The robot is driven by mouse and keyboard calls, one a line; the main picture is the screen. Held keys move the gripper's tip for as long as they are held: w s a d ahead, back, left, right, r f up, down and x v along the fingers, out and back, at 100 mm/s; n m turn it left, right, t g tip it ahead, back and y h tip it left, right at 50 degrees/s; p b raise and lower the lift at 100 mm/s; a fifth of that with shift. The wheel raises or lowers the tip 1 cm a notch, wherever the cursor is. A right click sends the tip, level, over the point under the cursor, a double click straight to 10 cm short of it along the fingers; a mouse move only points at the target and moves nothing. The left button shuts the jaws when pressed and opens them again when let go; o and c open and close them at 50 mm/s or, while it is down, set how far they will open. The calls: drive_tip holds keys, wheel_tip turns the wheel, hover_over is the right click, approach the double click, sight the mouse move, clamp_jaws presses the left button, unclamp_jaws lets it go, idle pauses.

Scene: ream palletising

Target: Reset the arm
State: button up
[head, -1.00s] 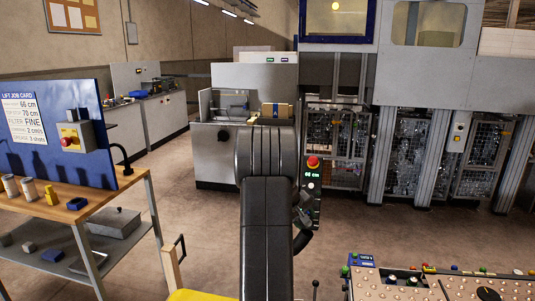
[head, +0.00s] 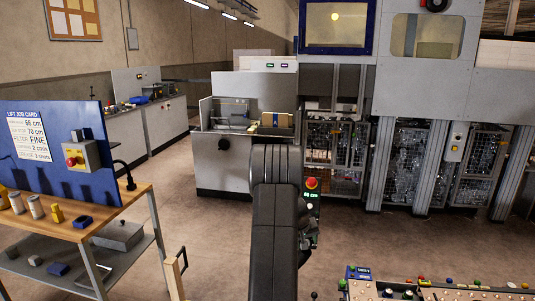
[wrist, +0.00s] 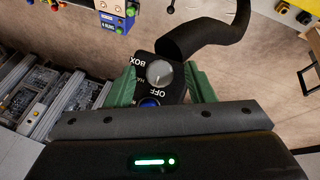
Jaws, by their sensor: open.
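My black arm (head: 275,225) rises upright in the middle of the head view, its elbow bent at the top. A black control box (wrist: 172,72) with a grey knob, a blue button and the words BOX and OFF shows between the fingers. I cannot tell whether they touch it. A thick black curved tube (wrist: 205,38) runs beside the box.
A wooden bench (head: 95,225) with a blue job-card board (head: 75,165) is at left. A grey machine (head: 235,155) and caged cabinets (head: 405,165) stand behind. A control console (head: 440,290) is at lower right.

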drive_tip(key=shift+d+r+m+y+p, duration=0.15)
drive_tip(key=shift+m+y+p, duration=0.55)
drive_tip(key=shift+p, duration=1.6)
drive_tip(key=shift+d+r+m+y+p, duration=0.25)
drive_tip(key=shift+m+p, duration=0.85)
drive_tip(key=shift+p, duration=1.2)
drive_tip(key=shift+s+a, duration=0.1)
drive_tip(key=shift+a, duration=0.15)
drive_tip(key=b+v, duration=0.1)
drive_tip(key=v, duration=0.5)
drive_tip(key=shift+s+r+b, duration=0.15)
drive_tip(key=shift+s+b, duration=0.05)
drive_tip(key=shift+b, duration=0.15)
